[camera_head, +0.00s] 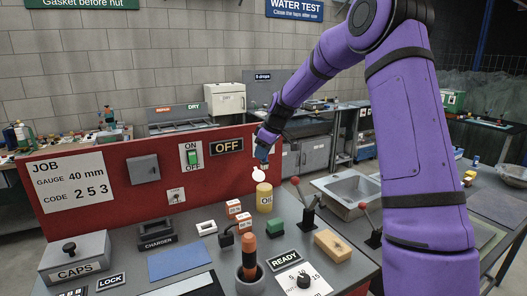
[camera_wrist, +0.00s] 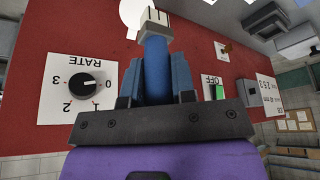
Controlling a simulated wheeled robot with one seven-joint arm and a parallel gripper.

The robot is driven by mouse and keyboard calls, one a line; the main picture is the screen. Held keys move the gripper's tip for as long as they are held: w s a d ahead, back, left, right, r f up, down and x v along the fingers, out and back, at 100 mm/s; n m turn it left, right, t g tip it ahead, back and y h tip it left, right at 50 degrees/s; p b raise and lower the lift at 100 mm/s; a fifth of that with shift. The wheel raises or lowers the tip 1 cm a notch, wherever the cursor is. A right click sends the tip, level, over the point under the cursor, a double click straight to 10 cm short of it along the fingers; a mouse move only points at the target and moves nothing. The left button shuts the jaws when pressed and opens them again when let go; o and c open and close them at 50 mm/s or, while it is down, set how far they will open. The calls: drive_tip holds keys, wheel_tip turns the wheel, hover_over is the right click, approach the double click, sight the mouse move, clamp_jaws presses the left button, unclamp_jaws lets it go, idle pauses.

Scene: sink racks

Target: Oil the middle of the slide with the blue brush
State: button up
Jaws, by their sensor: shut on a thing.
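My gripper (camera_head: 262,152) is shut on the blue brush (camera_wrist: 156,66), high in front of the red panel. The brush's blue handle stands between the fingers in the wrist view, with a pale end piece beyond it. A white round shape (camera_head: 258,176) shows just below the gripper in the head view; I cannot tell whether it belongs to the brush. The yellow oil pot (camera_head: 264,197) stands on the bench below the gripper, apart from it. I cannot surely make out the slide; a pale and dark strip (camera_head: 190,287) is cut off at the front edge.
The red panel (camera_head: 105,200) closes the bench's back. A dark pot with an orange-handled tool (camera_head: 248,262), red-knobbed levers (camera_head: 306,205), small boxes (camera_head: 235,208) and a wooden block (camera_head: 332,245) crowd the bench. A blue mat (camera_head: 180,261) lies clear. A rate knob (camera_wrist: 84,84) is on the panel.

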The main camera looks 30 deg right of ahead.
sight(265, 164)
drive_tip(key=shift+f, duration=2.95)
drive_tip(key=shift+f, duration=0.6)
drive_tip(key=shift+r, duration=3.55)
drive_tip(key=shift+s, duration=0.1)
